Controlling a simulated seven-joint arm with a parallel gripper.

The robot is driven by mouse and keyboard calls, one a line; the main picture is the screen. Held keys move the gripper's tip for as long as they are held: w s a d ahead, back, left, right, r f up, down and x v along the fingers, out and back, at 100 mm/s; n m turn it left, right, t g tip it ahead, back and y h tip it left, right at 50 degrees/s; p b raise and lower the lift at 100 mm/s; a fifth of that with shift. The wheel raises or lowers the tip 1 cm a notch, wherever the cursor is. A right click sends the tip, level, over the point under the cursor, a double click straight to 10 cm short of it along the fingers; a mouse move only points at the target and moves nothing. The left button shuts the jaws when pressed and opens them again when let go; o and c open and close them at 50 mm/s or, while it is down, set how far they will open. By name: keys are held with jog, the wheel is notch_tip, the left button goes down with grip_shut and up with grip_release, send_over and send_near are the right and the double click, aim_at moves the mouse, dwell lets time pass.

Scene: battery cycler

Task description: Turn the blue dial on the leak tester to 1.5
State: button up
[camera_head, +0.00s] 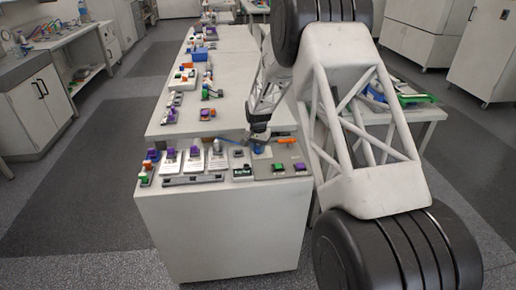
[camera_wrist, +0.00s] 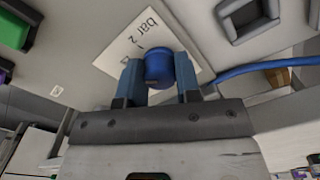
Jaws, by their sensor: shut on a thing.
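The blue dial (camera_wrist: 159,70) is in the middle of the wrist view, on a white label (camera_wrist: 125,45) with the print "bar" and "2". My gripper (camera_wrist: 158,82) has its two blue fingers on either side of the dial and is shut on it. The dial's pointer and its exact setting cannot be read.
A green block (camera_head: 279,167) and a purple one (camera_head: 299,166) sit on the same panel. An orange piece (camera_head: 287,140) and a blue cable (camera_wrist: 255,69) are close by. Devices with purple knobs (camera_head: 195,151) stand to the left. The bench front edge is near.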

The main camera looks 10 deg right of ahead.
aim_at(258, 147)
jog(key=shift+r, duration=0.1)
dwell(0.3)
jog(key=o, duration=0.9)
jog(key=shift+o, duration=0.2)
jog(key=shift+r, duration=3.85)
